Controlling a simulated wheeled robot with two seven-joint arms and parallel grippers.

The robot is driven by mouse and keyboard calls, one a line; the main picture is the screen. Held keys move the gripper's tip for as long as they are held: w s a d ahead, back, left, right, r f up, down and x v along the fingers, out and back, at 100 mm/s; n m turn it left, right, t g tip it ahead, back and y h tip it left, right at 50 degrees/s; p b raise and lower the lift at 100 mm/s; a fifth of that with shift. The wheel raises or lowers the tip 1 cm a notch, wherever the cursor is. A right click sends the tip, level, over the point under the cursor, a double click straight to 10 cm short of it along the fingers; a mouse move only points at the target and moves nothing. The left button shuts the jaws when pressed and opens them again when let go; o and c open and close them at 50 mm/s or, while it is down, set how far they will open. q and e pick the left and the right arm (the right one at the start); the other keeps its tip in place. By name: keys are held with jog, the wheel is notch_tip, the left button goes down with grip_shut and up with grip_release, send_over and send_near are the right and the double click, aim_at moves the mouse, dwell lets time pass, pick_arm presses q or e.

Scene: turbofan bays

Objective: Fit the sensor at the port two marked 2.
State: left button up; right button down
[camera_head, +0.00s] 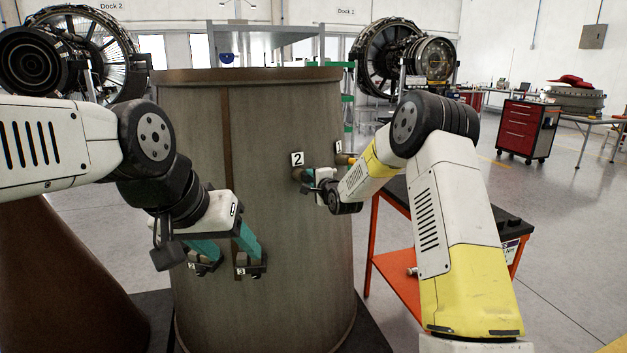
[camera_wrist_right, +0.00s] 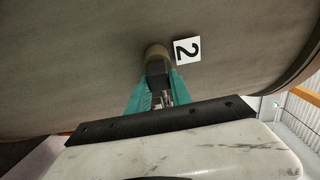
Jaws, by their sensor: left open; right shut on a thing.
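The port marked 2 is a brass-brown boss (camera_wrist_right: 157,51) on the curved casing, beside a white label 2 (camera_wrist_right: 187,50); in the head view the label (camera_head: 297,159) is above the port. My right gripper (camera_wrist_right: 159,88) is shut on the dark sensor (camera_wrist_right: 157,69). The sensor's far end is in line with the boss and appears to meet it; how deep it sits is hidden. My left gripper (camera_head: 221,256) is open low before the casing.
The large grey-brown casing (camera_head: 285,270) fills the middle. A port marked 1 (camera_head: 345,159) is just right of port 2, close to my right forearm. An orange-framed cart (camera_head: 395,280) with a dark top stands at right. Open floor lies beyond, with a red tool cabinet (camera_head: 527,128).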

jog(key=shift+w+a, duration=0.1)
jog(key=c, duration=1.1)
grip_release()
jog(key=v, duration=0.7)
jog(key=shift+s+d, duration=0.2)
jog(key=shift+s, duration=0.2)
